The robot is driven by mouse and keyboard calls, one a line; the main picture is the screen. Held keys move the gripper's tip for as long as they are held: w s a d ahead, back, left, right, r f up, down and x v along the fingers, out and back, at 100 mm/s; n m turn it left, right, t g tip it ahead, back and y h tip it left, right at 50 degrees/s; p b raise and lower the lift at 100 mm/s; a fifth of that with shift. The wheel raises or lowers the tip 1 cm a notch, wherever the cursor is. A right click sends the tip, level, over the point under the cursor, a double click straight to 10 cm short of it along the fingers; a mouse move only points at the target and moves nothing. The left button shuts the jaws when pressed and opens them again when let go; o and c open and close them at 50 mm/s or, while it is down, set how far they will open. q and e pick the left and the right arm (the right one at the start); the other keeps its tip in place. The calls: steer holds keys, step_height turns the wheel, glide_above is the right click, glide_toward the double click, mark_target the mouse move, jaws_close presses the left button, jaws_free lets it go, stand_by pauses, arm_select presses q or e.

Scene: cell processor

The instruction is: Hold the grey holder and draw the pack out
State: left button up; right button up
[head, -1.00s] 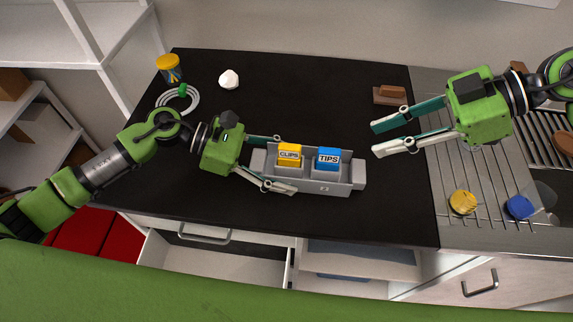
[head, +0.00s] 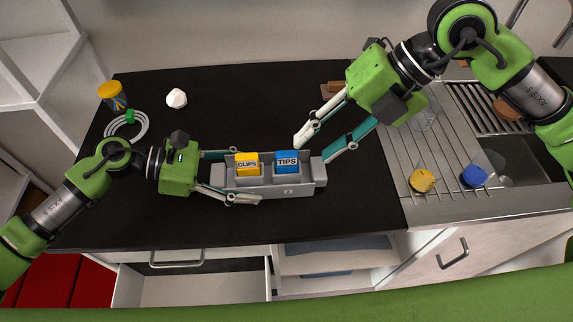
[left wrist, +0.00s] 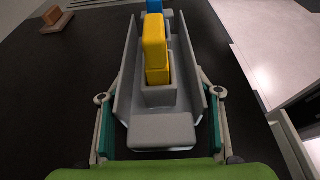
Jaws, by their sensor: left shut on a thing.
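The grey holder (head: 264,189) stands on the black worktop with two packs upright in it. The yellow CLIPS pack (head: 247,164) is in its left part and the blue TIPS pack (head: 287,162) in its right part. My left gripper (head: 247,179) is shut on the holder's left end, one finger along each long side; the left wrist view shows the holder (left wrist: 163,135) between the fingers, the yellow pack (left wrist: 155,50) near and the blue pack (left wrist: 153,6) behind it. My right gripper (head: 311,152) is open and empty, its fingertips beside the holder's right end, near the blue pack.
A brown block (head: 337,87) lies behind my right gripper. A white lump (head: 176,98), a yellow-lidded jar (head: 112,96) and a coiled cable (head: 127,126) are at the back left. A draining area with a yellow item (head: 422,180) and a blue item (head: 474,177) is right. The front worktop is clear.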

mark_target(290, 154)
steer(key=shift+w+a+f+n+t+h, duration=0.4)
steer(key=shift+a+f+n, duration=0.55)
steer(key=shift+n, duration=1.3)
steer(key=shift+w+a+f+n+t+h, duration=0.4)
steer(key=shift+a+f+n, duration=0.55)
steer(key=shift+n, duration=1.25)
steer(key=shift+w+a+f+n+t+h, duration=0.55)
steer(key=shift+f+n, duration=0.7)
steer(key=shift+n, duration=1)
steer(key=shift+s+a, duration=0.1)
steer(key=shift+s, duration=0.1)
jaws_close()
